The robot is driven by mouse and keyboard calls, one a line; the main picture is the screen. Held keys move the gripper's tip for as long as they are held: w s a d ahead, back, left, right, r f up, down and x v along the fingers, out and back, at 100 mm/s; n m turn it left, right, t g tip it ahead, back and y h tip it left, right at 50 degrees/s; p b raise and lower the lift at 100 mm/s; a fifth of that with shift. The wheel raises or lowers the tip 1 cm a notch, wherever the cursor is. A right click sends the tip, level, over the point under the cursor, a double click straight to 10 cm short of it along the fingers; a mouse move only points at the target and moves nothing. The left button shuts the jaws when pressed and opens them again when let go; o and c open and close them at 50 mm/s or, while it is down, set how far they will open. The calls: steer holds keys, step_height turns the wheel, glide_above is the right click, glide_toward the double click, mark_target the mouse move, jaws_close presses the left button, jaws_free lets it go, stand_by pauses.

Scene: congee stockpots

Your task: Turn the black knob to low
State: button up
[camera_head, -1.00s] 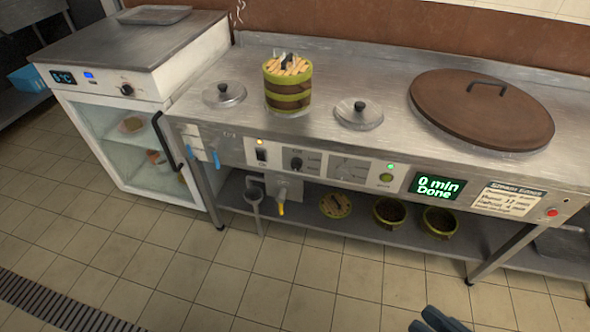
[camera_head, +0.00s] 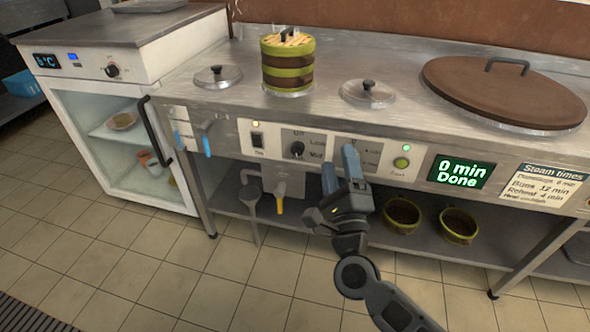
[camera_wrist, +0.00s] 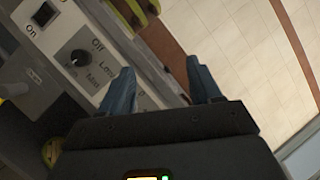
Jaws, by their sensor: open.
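The black knob (camera_head: 297,149) is on the steamer's front panel, with Off, Low and Med labels around its right side. It also shows in the wrist view (camera_wrist: 79,58), at the upper left with a pale pointer mark. My gripper (camera_head: 339,166) is in front of the panel, to the right of the knob and apart from it. In the wrist view its two blue fingers (camera_wrist: 160,82) are spread with nothing between them. The knob lies outside the fingers, to their left. In the head view the gripper hides part of the panel right of the knob.
A rocker switch (camera_head: 257,140) is left of the knob; a green button (camera_head: 401,162) and a display (camera_head: 461,172) reading "0 min Done" are right. A yellow-handled tap (camera_head: 280,206) hangs below. Baskets (camera_head: 458,225) sit on the lower shelf. Steamer baskets (camera_head: 287,64) stand on top.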

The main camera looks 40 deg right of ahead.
steer(key=w+f+m+g+h+b, duration=0.2)
steer(key=w+f+m+g+b, duration=0.1)
steer(key=w+f+m, duration=0.3)
steer(key=m+g+b, duration=0.2)
steer(key=m+g, duration=0.2)
steer(key=m, duration=0.4)
glide_toward(296, 151)
steer(key=shift+b+x, duration=1.1)
steer(key=shift+x, duration=2.85)
steer(key=shift+s, duration=0.1)
steer(key=c, duration=1)
steer(key=shift+c, duration=0.2)
